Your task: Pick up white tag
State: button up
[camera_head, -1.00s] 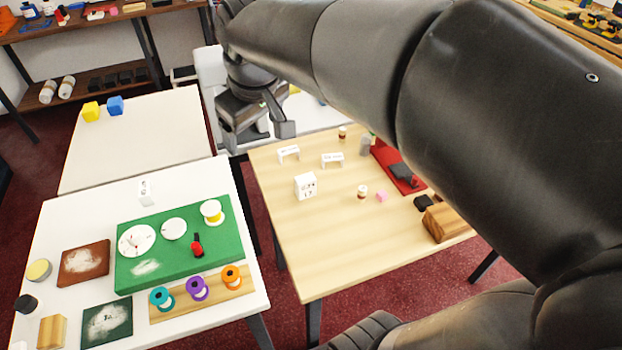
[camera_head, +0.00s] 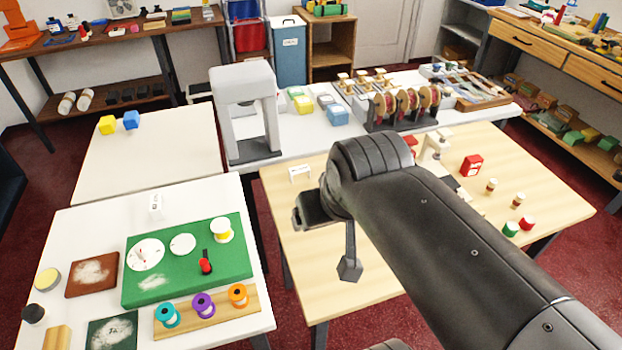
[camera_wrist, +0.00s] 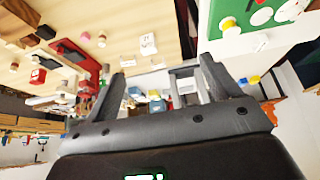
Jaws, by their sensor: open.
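A small white card-like tag (camera_head: 299,173) with dark marks stands at the back left of the wooden table. Another small white upright tag (camera_head: 156,205) stands on the white table behind the green board. I cannot tell which one is meant. My gripper (camera_wrist: 160,72) is open and empty in the wrist view, its fingers apart. In the head view it hangs above the left part of the wooden table (camera_head: 292,235), apart from both tags. My arm hides much of that table. A white block with dark marks (camera_wrist: 148,43) shows beyond the fingers in the wrist view.
The green board (camera_head: 185,285) holds white discs and a yellow spool. Several spools stand on a wooden strip (camera_head: 200,325) in front. A grey-white arch-shaped stand (camera_head: 245,80) rises behind the wooden table. Small bottles and a red box (camera_head: 472,165) stand at the right.

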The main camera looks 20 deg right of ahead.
jog(key=shift+o, duration=0.3)
jog(key=w+d+f+m+g, duration=0.15)
jog(key=w+d, duration=0.35)
jog(key=w, duration=0.6)
jog(key=w+d+f+g, duration=0.2)
jog(key=w+d+f, duration=0.15)
jog(key=w, duration=0.85)
jog(key=w+d+f, duration=0.3)
jog(key=f, duration=0.3)
jog(key=w+d+f+g, duration=0.1)
jog(key=w+d+f, duration=0.2)
jog(key=f, duration=0.3)
jog(key=w+d+f+m+g, duration=0.1)
jog(key=w+d+f, duration=0.3)
jog(key=f, duration=0.2)
jog(key=shift+d, duration=0.1)
jog(key=shift+d+f, duration=0.1)
jog(key=shift+f, duration=2.8)
jog(key=c, duration=1)
